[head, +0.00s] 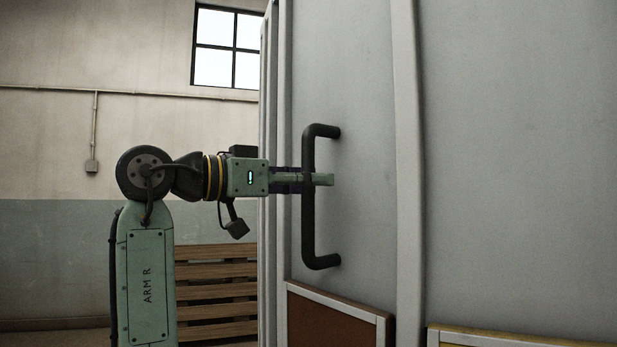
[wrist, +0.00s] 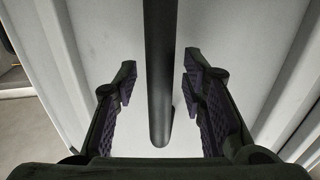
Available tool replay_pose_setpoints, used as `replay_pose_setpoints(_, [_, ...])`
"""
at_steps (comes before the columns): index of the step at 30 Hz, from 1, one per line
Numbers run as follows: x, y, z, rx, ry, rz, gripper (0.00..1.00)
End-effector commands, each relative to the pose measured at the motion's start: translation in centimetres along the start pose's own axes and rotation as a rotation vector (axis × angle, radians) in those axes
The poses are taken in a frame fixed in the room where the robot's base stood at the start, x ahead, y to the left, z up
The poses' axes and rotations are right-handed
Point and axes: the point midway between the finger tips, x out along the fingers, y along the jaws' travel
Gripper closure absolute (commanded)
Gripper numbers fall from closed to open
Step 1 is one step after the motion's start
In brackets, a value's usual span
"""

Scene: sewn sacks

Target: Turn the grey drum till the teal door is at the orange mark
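The grey drum (head: 510,150) fills the right of the head view, with upright ribs between its panels. A black bar handle (head: 309,225) stands upright on one panel. My gripper (head: 325,180) reaches the handle from the left at about mid-height. In the wrist view the handle bar (wrist: 160,60) runs between the two fingers of my gripper (wrist: 160,82), with a gap on each side, so the fingers are open around it. The drum's pale surface (wrist: 105,40) lies behind the bar. I see neither a teal door nor an orange mark.
Low on the drum are a brown framed panel (head: 330,320) and the top of a yellow-edged one (head: 500,338). Slatted wood (head: 215,290) stands behind my arm at the left. A window (head: 228,47) is in the back wall.

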Motion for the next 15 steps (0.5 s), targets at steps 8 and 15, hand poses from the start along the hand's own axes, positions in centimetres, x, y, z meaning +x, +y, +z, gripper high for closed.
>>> replay_pose_setpoints(8, [0.09,-0.01,0.02,0.000,0.000,0.000,0.64])
replay_pose_setpoints(15, [0.06,0.00,0.01,0.000,0.000,0.000,0.80])
